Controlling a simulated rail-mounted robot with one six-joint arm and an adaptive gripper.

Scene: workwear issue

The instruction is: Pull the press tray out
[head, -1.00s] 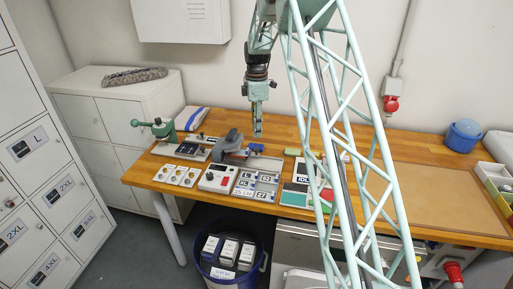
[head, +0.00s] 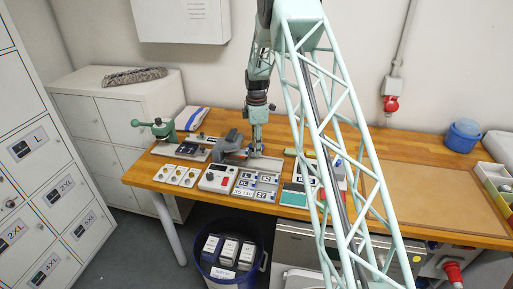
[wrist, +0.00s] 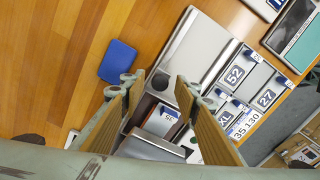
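The press (head: 226,148) is a grey machine on the wooden bench, beside a light box with a red button (head: 224,181). In the wrist view, part of the press (wrist: 150,145) shows low in the picture, with a white and blue label piece (wrist: 163,120) in a pale recess, which looks like the press tray. My gripper (head: 256,150) is low over the bench just right of the press. In the wrist view my gripper (wrist: 156,88) has its fingers wide apart, with a small dark part between them. Whether either finger touches it I cannot tell.
A silver plate (wrist: 193,48) lies right beside the fingers. A board of number tiles (head: 257,184) is in front. A blue block (wrist: 118,60) lies left of the fingers. A green-handled clamp (head: 158,127) stands at left. The brown mat (head: 435,198) at right is bare.

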